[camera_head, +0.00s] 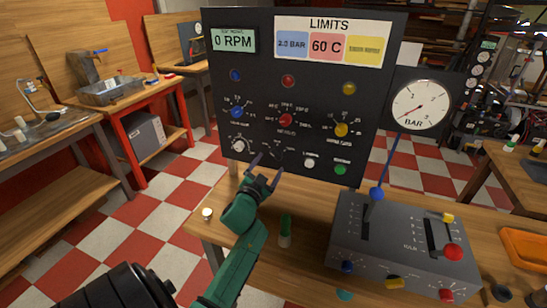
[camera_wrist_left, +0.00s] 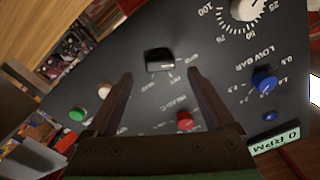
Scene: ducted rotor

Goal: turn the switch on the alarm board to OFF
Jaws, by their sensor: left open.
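The alarm board (camera_head: 235,100) is an upright black panel with coloured knobs, lamps and a LIMITS label. Its switch is a small black knob (camera_wrist_left: 160,60) with a pale edge, seen upside down in the left wrist view. Small labels surround it, too blurred to tell which one it points at. My left gripper (camera_head: 267,166) is open and empty in front of the board's lower part. In the left wrist view its fingers (camera_wrist_left: 160,75) lie to either side of the switch, apparently short of it. In the head view the switch is hard to make out behind the fingers.
A white knob (camera_head: 238,145) is left of the gripper; white and green buttons (camera_head: 340,170) are to its right. A red knob (camera_wrist_left: 185,121) sits near one finger. A grey lever box (camera_head: 400,240) and a green-capped item (camera_head: 285,230) stand on the bench. A pressure gauge (camera_head: 420,105) is at right.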

